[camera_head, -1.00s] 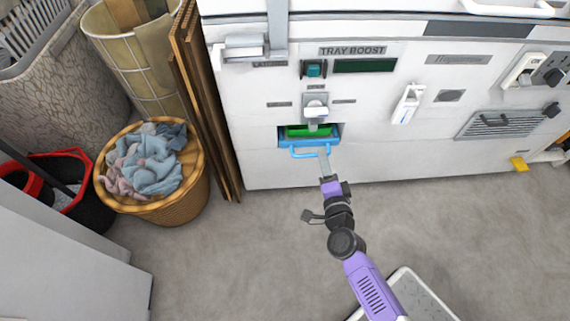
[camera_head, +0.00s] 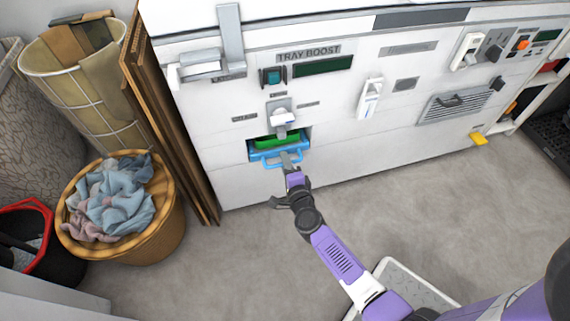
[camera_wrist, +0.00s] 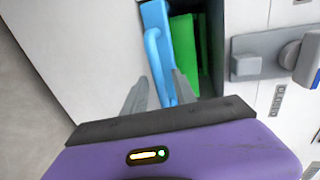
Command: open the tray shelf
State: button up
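The tray shelf (camera_head: 262,155) is a blue tray with a blue loop handle on its front. It sits in a recess of the white machine below the "TRAY BOOST" label, with a green block (camera_head: 279,142) in or behind it. In the wrist view the blue front (camera_wrist: 156,22) and its handle (camera_wrist: 154,52) show close up. My gripper (camera_head: 288,161) is at the handle. In the wrist view my gripper (camera_wrist: 161,88) has its grey fingers apart, with the lower part of the handle between them. The right finger is near or touching the handle; contact cannot be told for sure.
The white machine (camera_head: 340,130) carries switches and a grey lever (camera_head: 281,114) just above the recess. Wooden boards (camera_head: 165,120) and a laundry basket (camera_head: 160,235) stand at left. A flat grey-white object (camera_head: 415,283) lies on the floor by my arm. The carpet in front is otherwise clear.

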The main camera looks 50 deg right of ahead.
grip_shut()
dwell(1.5)
